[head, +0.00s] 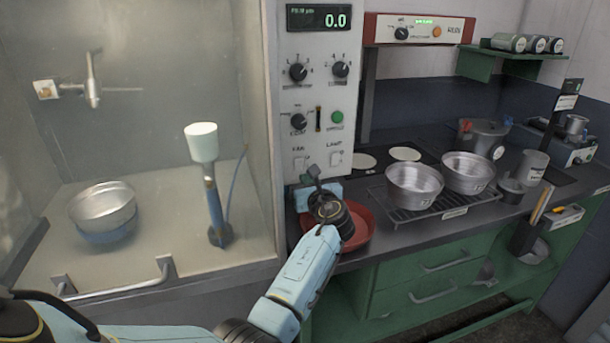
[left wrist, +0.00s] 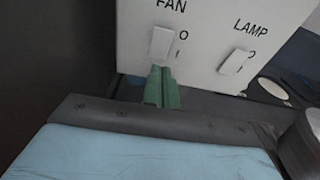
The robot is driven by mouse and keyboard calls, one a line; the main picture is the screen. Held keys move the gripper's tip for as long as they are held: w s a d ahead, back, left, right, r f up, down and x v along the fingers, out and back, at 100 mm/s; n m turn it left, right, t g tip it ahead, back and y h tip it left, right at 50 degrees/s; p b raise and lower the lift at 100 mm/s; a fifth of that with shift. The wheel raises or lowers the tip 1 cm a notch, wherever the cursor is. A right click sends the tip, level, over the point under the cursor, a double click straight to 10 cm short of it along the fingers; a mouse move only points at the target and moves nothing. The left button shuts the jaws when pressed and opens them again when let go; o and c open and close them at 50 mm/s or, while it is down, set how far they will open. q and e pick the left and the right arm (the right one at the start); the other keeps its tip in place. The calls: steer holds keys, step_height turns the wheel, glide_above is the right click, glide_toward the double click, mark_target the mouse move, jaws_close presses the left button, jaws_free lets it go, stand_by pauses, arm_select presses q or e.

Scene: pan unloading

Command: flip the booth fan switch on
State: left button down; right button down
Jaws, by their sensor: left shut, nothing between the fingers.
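The white fan switch (left wrist: 162,43) sits under the word FAN on the white control panel in the left wrist view. In the head view the fan switch (head: 300,162) is small, at the panel's lower left. My left gripper (head: 313,174) is just below it, shut and empty. In the left wrist view the green fingers of my left gripper (left wrist: 161,72) are together, their tips at the switch's lower edge. I cannot tell whether they touch it. The right gripper is not in view.
The lamp switch (left wrist: 236,62) is close on the right. A red round tray (head: 362,228) lies on the counter below my left wrist. Two metal pans (head: 414,182) stand on a rack to the right. The glass booth (head: 130,140) is on the left.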

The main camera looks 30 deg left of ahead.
arm_select(q)
steer(key=f+v, duration=0.1)
steer(key=v, duration=0.7)
steer(key=f+p+v, duration=0.1)
steer(key=v, duration=0.3)
steer(key=shift+s+d+f, duration=0.1)
steer(key=shift+s+f, duration=0.05)
steer(key=shift+f, duration=0.2)
